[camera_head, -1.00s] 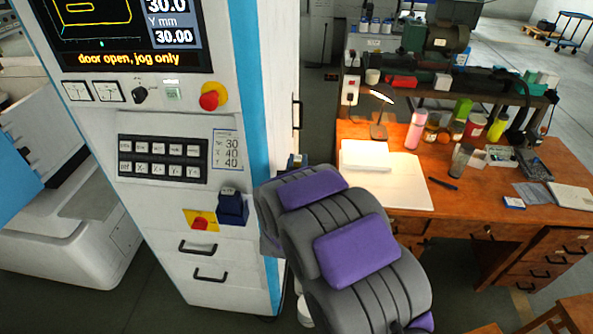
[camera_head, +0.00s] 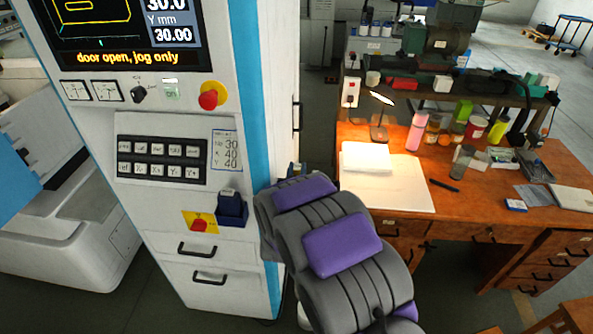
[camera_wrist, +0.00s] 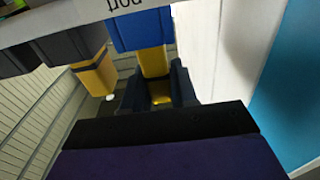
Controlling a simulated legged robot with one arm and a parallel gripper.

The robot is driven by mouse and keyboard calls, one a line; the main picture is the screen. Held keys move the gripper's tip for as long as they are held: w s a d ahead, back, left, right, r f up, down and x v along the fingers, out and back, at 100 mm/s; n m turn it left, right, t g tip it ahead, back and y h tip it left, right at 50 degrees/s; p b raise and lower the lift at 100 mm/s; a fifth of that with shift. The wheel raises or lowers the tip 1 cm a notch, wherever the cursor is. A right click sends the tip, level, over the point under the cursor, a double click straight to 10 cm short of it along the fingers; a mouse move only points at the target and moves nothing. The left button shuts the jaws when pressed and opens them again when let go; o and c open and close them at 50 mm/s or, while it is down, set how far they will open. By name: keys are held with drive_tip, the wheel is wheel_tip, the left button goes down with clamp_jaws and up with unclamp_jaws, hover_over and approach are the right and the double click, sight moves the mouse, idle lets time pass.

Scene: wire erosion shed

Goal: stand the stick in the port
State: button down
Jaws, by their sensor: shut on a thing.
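In the wrist view my gripper (camera_wrist: 160,88) has its two dark fingers closed around a yellow stick (camera_wrist: 153,62). The far part of the stick meets a blue block (camera_wrist: 142,30) under a white strip (camera_wrist: 70,22) with partly cut-off lettering. I cannot tell whether the stick is seated in the block or only in front of it; the port's opening is hidden. In the head view my arm's grey and purple links cover the gripper and stick, beside the right side of the white machine cabinet (camera_head: 240,120).
A dark grey block with a yellow part (camera_wrist: 95,75) hangs left of the blue one. A dark blue holder (camera_head: 232,207) sits on the cabinet front below the button panel (camera_head: 160,158). An orange-brown desk (camera_head: 450,215) with bottles and papers stands to the right.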

drive_tip(key=shift+f, duration=0.35)
drive_tip(key=c, duration=0.9)
unclamp_jaws()
drive_tip(key=shift+r, duration=0.25)
drive_tip(key=shift+s+a+r+p, duration=0.15)
drive_tip(key=shift+s+p, duration=1.1)
drive_tip(key=shift+s, duration=1.75)
drive_tip(key=shift+s+a+f+p, duration=0.1)
drive_tip(key=shift+s+p, duration=1.1)
drive_tip(key=shift+s, duration=1.8)
